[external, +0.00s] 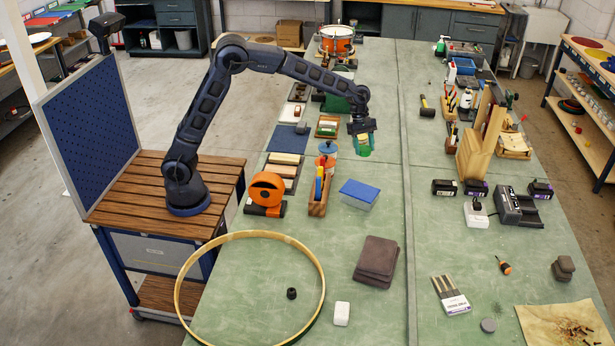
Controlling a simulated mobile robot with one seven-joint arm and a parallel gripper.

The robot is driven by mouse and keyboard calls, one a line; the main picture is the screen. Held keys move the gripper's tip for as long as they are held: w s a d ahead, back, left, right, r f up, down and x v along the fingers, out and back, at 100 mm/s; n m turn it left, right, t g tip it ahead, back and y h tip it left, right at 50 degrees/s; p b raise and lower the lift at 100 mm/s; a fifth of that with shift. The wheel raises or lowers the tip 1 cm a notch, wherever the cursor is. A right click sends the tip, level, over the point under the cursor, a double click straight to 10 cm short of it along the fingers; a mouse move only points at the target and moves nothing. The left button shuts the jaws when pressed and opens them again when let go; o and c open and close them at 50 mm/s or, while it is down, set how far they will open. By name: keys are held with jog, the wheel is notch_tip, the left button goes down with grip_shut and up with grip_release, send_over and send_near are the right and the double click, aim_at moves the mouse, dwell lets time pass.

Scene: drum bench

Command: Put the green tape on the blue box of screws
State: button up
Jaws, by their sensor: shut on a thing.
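My gripper (363,132) points down over the green bench and is shut on the green tape (364,147). The tape appears to be held above the bench top, behind the blue box of screws (359,192) in the view. The box has a flat blue lid and a pale, clear-looking body. It stands on the bench with nothing on its lid. The tape and the box are apart. The screws inside are too small to make out.
Left of the box stand a wooden holder (318,205) with upright tools and an orange tape dispenser (266,190). Dark folded cloths (377,258) lie in front of it. A large wooden hoop (178,290) lies at the front left.

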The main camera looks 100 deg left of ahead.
aim_at(362, 192)
notch_tip(362, 192, down, 19)
jog(key=shift+f, duration=0.15)
dwell(0.5)
jog(key=shift+f, duration=0.2)
jog(key=o, duration=1)
jog(key=shift+c, duration=0.2)
jog(key=shift+r, duration=0.1)
jog(key=v, duration=1.2)
jog(key=s+d+r+m, duration=0.6)
jog(key=s+r, duration=0.4)
jog(key=r, duration=0.1)
jog(key=s+d+r+m+y, duration=0.1)
jog(key=s+d+r+m, duration=0.25)
jog(key=s, duration=0.45)
jog(key=s+d+r+m+t, duration=0.1)
jog(key=s+d+r+m, duration=0.25)
jog(key=s, duration=0.45)
jog(key=s+d+r+m+y, duration=0.1)
jog(key=s+d+r+m, duration=0.1)
jog(key=s+m, duration=0.45)
jog(key=s+d+f+m+t+y, duration=0.1)
jog(key=s+m, duration=0.4)
jog(key=s, duration=1)
jog(key=shift+s+d+f+y, duration=0.3)
jog(key=shift+d+f, duration=0.1)
jog(key=shift+f, duration=0.25)
